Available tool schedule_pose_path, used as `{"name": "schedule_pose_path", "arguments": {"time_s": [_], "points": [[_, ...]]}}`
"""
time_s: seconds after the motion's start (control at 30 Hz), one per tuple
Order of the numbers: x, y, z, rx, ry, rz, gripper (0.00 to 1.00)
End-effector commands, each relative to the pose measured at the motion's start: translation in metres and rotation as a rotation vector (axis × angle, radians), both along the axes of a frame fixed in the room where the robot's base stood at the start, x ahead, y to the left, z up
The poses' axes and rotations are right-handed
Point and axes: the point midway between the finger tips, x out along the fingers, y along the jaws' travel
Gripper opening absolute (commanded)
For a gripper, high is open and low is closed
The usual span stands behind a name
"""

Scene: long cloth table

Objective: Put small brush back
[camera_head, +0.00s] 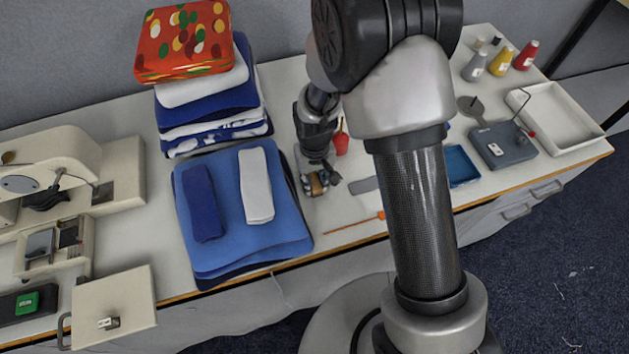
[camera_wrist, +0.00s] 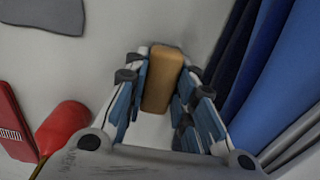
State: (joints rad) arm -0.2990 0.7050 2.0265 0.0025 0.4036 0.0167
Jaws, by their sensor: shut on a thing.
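My gripper (camera_head: 320,183) points down close to the table, just right of the blue folded cloth stack. In the wrist view my gripper (camera_wrist: 165,98) is closed on a tan, rounded block (camera_wrist: 162,80), which looks like the small brush's body. The block lies between the two blue-padded fingers. No bristles show, and its lower part is hidden by the gripper. In the head view the fingers mostly cover it. I cannot tell whether it touches the table.
Blue folded cloths (camera_head: 279,230) lie close left of my gripper. A red object (camera_head: 341,142) stands behind it. A grey flat piece (camera_head: 362,185) and a thin orange stick (camera_head: 350,223) lie to the right. A white tray (camera_head: 555,113) is at far right.

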Motion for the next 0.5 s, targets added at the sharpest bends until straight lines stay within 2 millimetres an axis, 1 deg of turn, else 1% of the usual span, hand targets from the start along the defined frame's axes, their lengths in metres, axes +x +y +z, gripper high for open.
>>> {"name": "schedule_pose_path", "arguments": {"time_s": [0.13, 0.27, 0.3, 0.5], "points": [[0.0002, 0.0001, 0.0012, 0.0, 0.0, 0.0, 0.01], [0.0, 0.0, -0.0032, 0.0, 0.0, 0.0, 0.01], [0.0, 0.0, -0.0025, 0.0, 0.0, 0.0, 0.26], [-0.0001, 0.0, -0.002, 0.0, 0.0, 0.0, 0.39]]}}
